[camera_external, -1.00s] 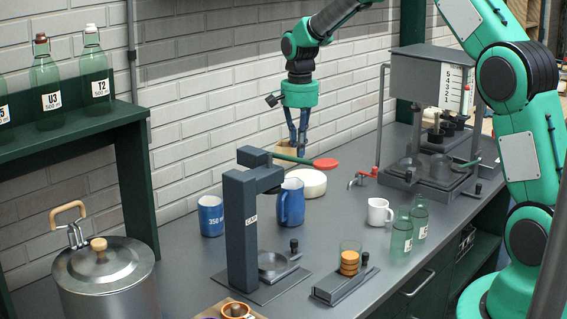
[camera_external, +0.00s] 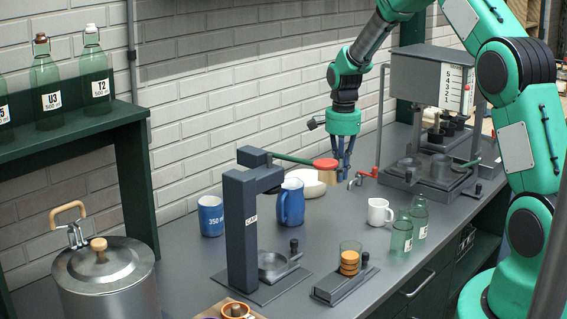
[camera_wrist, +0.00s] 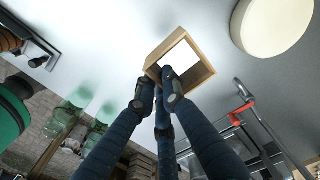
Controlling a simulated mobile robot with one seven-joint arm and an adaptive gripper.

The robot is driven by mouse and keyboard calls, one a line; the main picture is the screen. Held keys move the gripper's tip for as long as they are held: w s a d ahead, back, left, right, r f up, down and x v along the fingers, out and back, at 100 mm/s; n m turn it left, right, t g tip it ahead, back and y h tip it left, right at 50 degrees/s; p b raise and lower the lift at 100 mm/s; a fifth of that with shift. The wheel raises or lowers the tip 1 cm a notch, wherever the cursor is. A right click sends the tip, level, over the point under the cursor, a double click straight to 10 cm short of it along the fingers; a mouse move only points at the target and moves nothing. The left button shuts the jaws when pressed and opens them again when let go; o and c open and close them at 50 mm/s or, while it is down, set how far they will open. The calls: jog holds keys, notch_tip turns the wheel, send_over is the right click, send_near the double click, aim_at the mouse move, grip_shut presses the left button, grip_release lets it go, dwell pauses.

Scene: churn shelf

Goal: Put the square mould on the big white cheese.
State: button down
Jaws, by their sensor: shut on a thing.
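The square mould (camera_wrist: 181,59) is a small, open wooden frame. My gripper (camera_wrist: 158,82) is shut on one of its walls in the wrist view. In the external view the mould (camera_external: 329,178) shows as a tan patch beside my gripper (camera_external: 340,175), its upper part hidden behind a red lever end. The big white cheese (camera_external: 305,184) is a low round block on the counter, partly covered by the lever and a blue jug. In the wrist view the cheese (camera_wrist: 278,22) lies at the upper right, apart from the mould. I cannot tell whether the mould touches the counter.
A dark press stand (camera_external: 238,225) with a green lever ending in red (camera_external: 326,163) reaches in front of the cheese. The blue jug (camera_external: 291,203), a white mug (camera_external: 379,212) and green bottles (camera_external: 402,235) stand nearby. A red tap (camera_external: 366,174) is close right of my gripper.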

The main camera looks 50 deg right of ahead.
jog(key=shift+f, duration=0.9)
send_over(315, 184)
jog(key=shift+a+f, duration=0.15)
jog(key=shift+f, duration=0.6)
jog(key=shift+f, duration=1.7)
jog(key=shift+f, duration=0.15)
